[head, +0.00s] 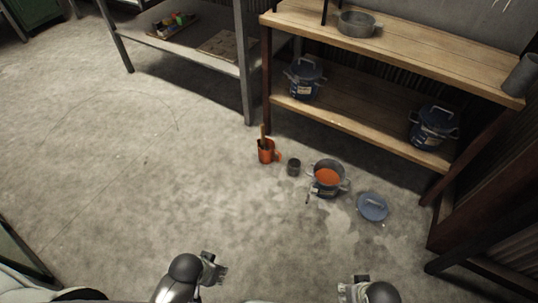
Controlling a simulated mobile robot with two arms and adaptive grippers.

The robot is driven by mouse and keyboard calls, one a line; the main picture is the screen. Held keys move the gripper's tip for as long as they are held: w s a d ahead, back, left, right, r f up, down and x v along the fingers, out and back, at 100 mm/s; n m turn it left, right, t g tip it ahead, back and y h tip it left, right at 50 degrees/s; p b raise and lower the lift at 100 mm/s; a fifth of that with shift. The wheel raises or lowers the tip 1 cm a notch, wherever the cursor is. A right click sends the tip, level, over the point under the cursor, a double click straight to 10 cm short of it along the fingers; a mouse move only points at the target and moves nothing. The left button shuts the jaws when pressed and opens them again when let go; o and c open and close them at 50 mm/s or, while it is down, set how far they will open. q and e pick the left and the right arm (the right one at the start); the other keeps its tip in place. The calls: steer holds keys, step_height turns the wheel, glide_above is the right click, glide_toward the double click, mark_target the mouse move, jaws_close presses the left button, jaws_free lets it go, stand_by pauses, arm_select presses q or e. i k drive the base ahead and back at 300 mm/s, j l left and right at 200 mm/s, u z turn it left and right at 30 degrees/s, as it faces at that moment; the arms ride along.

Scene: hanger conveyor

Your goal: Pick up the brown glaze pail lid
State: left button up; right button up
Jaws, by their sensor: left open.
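A blue-grey round lid with a raised handle (373,206) lies on the concrete floor at the right. An open pail with orange-brown contents (328,178) stands just left of it, with no lid on it. Two closed dark blue pails stand on the lower shelf, one at the left (304,79) and one at the right (433,126). My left gripper (213,267) is open and empty at the bottom centre, well short of the lid. My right gripper (352,289) is at the bottom edge, partly cut off; its jaws cannot be made out.
The floor at left and centre is clear.

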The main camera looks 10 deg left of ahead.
mark_target(372, 206)
steer(key=z, duration=0.95)
